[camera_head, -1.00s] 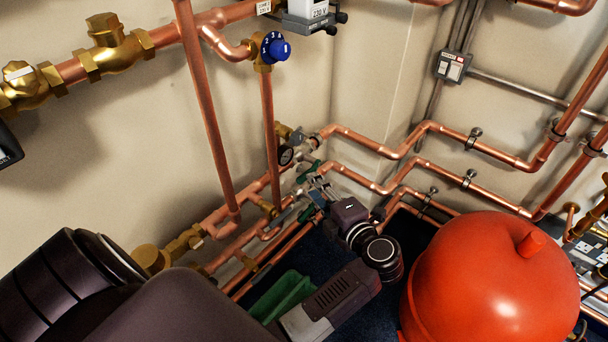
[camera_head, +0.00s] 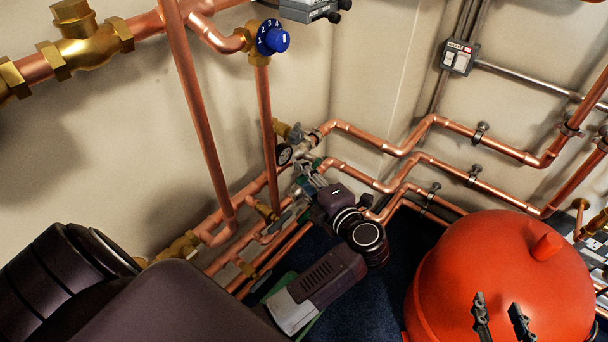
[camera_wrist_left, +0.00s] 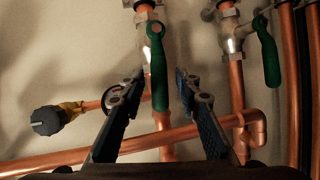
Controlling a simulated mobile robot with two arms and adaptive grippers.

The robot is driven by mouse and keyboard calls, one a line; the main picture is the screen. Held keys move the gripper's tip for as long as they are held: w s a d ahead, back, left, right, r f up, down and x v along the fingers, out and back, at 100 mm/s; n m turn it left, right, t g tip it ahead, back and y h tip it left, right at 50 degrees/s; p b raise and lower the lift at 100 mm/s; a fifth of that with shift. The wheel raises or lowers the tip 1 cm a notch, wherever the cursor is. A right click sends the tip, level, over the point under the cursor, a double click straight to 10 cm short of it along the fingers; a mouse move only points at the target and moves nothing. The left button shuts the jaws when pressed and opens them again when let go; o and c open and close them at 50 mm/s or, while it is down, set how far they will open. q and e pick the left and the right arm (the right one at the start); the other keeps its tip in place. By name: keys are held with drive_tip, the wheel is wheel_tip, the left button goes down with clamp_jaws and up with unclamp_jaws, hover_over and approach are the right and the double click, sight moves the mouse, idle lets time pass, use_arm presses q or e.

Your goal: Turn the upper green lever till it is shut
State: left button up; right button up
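In the left wrist view two green levers hang from silver valves on copper pipes: one (camera_wrist_left: 158,72) in the middle and one (camera_wrist_left: 267,52) to the right. I cannot tell which is the upper one. My left gripper (camera_wrist_left: 160,78) is open, and the middle lever appears between its fingers; no contact shows. In the head view my left gripper (camera_head: 310,184) is at the valves in the corner, small and partly hidden by my wrist; a bit of green shows there. My right gripper (camera_head: 501,316) is open and empty in front of the red tank.
A red tank (camera_head: 500,265) stands at the lower right. Copper pipes (camera_head: 268,130) run down the left wall and along the corner. A pressure gauge (camera_head: 284,154) and a blue numbered knob (camera_head: 272,38) are close by. A grey knob (camera_wrist_left: 46,121) is left in the wrist view.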

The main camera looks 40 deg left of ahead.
use_arm(q)
clamp_jaws()
idle(0.5)
